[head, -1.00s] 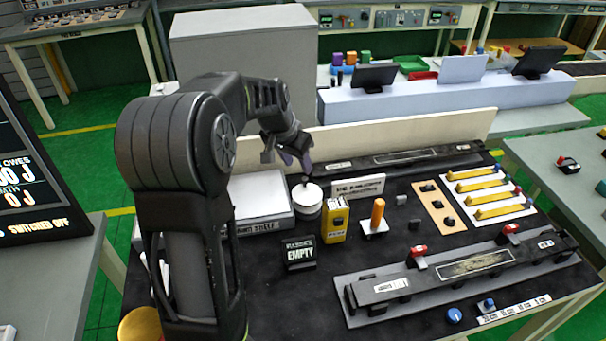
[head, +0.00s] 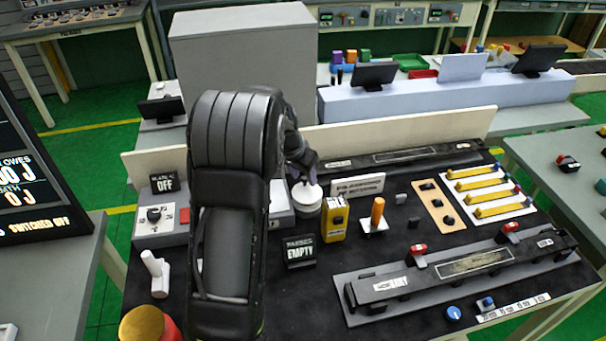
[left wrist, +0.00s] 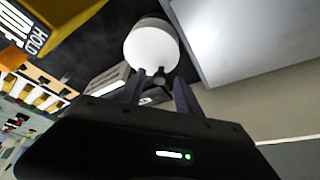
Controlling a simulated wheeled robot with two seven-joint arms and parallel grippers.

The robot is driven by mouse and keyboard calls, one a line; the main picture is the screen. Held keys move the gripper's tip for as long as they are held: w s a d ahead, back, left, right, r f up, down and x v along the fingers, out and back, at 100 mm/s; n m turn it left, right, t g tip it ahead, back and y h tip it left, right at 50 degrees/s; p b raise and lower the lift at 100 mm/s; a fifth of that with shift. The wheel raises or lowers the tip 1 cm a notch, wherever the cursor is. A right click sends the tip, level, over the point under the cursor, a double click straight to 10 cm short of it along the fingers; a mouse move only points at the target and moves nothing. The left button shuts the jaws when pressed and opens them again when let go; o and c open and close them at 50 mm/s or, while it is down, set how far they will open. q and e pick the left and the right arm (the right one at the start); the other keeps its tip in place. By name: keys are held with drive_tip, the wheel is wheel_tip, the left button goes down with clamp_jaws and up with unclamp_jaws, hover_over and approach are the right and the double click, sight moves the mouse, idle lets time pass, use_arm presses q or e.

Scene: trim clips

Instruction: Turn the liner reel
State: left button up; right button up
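The liner reel is a short white drum (head: 307,198) behind the yellow box in the head view. It shows as a pale round shape in the left wrist view (left wrist: 152,44). My left gripper (head: 308,178) is right above the reel's top in the head view; my arm hides part of it. In the left wrist view the two dark fingers (left wrist: 160,82) are apart, with a small knob-like part at the reel's near edge between them. I cannot tell whether they touch it. My right gripper is not in view.
A long grey fixture (head: 460,272) with red clamps lies at the right.

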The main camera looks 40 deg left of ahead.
use_arm(q)
clamp_jaws()
idle(0.3)
drive_tip(key=shift+n, duration=0.4)
